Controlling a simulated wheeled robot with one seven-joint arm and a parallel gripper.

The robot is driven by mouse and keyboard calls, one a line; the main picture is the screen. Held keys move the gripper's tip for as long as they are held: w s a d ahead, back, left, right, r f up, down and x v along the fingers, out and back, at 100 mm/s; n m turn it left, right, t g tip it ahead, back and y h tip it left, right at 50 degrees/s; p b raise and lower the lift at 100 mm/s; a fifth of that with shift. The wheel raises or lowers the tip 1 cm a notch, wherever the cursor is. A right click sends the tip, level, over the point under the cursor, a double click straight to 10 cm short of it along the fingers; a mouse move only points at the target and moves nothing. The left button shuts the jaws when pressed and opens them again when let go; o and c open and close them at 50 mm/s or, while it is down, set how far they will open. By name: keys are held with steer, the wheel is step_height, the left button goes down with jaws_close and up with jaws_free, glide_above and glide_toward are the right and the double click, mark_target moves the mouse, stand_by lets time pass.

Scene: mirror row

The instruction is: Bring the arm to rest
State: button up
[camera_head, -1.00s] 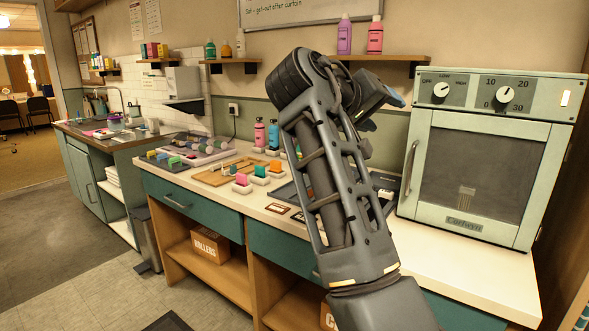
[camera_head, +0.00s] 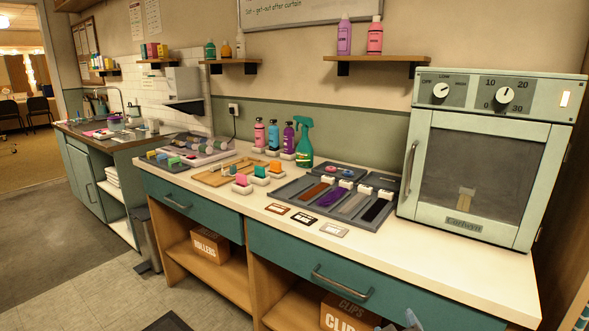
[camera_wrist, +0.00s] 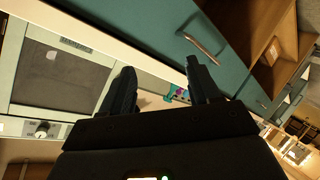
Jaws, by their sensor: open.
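My gripper (camera_wrist: 160,66) shows in the wrist view with its two dark fingers spread apart and nothing between them. It is tilted relative to the counter. Past the fingers the wrist view shows the pale green oven at the left and a teal drawer front at the upper right. In the head view my arm is almost wholly out of the picture. Only a small grey and light blue piece, which looks like part of my arm, shows at the bottom edge below the drawers.
The counter (camera_head: 440,262) holds a grey tray (camera_head: 290,190) of coloured strips, several bottles and a green spray bottle (camera_head: 304,143). The oven (camera_head: 490,150) stands at the right, its door shut. Boxes sit on the lower shelves. The floor (camera_head: 90,285) at the left is clear.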

steer(key=s+d+f+m+y, duration=0.1)
steer(key=s+f+y, duration=0.15)
steer(key=s, duration=0.95)
steer(key=s+f+y, duration=0.1)
steer(key=s+f, duration=0.2)
steer(key=s, duration=0.9)
steer(key=s+d+r+m+t, duration=0.1)
steer(key=s+r+m, duration=0.1)
steer(key=s+r, duration=0.3)
steer(key=s+d+r+m, duration=0.1)
steer(key=s+r, duration=0.5)
steer(key=s, duration=0.7)
steer(key=shift+s+r+m+t, duration=0.2)
steer(key=shift+s+m+t, duration=0.2)
steer(key=shift+m, duration=0.2)
